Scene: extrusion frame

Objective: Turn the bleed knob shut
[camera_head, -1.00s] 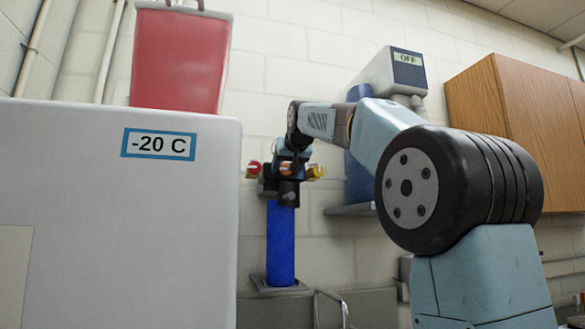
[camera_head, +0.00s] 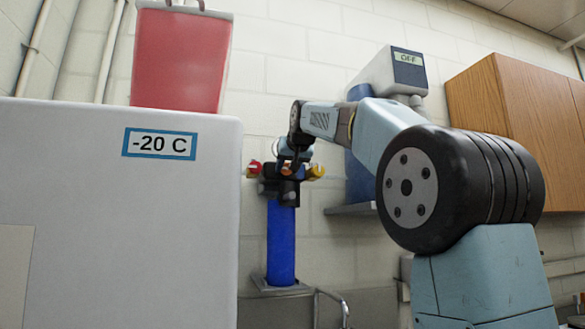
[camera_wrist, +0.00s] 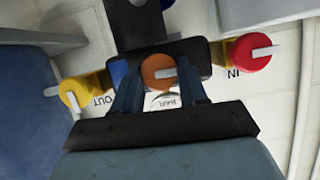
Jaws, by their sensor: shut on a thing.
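My gripper (camera_wrist: 158,80) is shut on the orange knob (camera_wrist: 158,71), with one blue finger on each side of it. The knob's white pointer lies about sideways in the wrist view, toward the right finger. The orange knob sits on a dark valve block (camera_wrist: 195,52), between a yellow knob (camera_wrist: 80,92) by the label OUT and a red knob (camera_wrist: 248,52) by the label IN. No bleed label can be read. In the head view the red knob (camera_head: 254,169) and the yellow knob (camera_head: 315,172) show either side of my gripper (camera_head: 289,168), which partly hides the block.
A white cabinet marked -20 C (camera_head: 110,240) fills the left, with a red container (camera_head: 180,60) on top. A grey unit reading OFF (camera_head: 395,75) and a wooden cupboard (camera_head: 510,120) are at the right.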

